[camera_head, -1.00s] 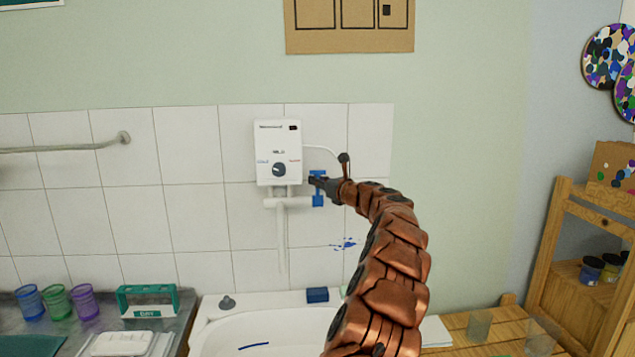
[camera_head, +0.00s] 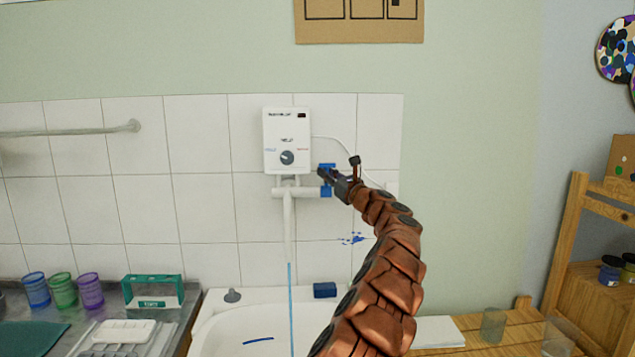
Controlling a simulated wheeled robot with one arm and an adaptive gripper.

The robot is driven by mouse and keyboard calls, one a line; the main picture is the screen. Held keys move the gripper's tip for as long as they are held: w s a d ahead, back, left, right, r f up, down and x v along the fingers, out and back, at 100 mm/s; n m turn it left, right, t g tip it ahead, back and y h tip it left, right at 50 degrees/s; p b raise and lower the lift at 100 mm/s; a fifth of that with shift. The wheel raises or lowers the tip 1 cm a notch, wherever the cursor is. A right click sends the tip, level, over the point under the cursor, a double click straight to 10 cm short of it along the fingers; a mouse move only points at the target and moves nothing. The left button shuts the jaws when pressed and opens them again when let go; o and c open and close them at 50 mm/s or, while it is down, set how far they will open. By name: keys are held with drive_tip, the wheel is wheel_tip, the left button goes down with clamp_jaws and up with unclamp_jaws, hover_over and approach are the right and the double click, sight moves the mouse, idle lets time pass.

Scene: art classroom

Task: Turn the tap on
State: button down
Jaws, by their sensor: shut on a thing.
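The tap has a blue handle (camera_head: 326,190) on the right end of a white pipe (camera_head: 297,192) below a white water heater box (camera_head: 286,141). My gripper (camera_head: 324,175) is at the blue handle, shut on it; the jaws hide part of the handle. A thin blue stream of water (camera_head: 290,305) falls from the spout (camera_head: 288,225) into the white sink (camera_head: 215,335).
A blue sponge (camera_head: 325,290) and a grey plug (camera_head: 232,296) sit on the sink's back rim. Coloured cups (camera_head: 63,291) and a green-framed box (camera_head: 153,291) stand on the left counter. A wooden table (camera_head: 470,330) and shelf (camera_head: 572,245) are at right.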

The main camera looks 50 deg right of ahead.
drive_tip(key=shift+a, duration=0.1)
idle(0.3)
drive_tip(key=c, duration=1.2)
unclamp_jaws()
drive_tip(key=shift+s, duration=0.1)
drive_tip(key=shift+s, duration=0.1)
drive_tip(key=v, duration=1.2)
drive_tip(key=shift+f, duration=0.1)
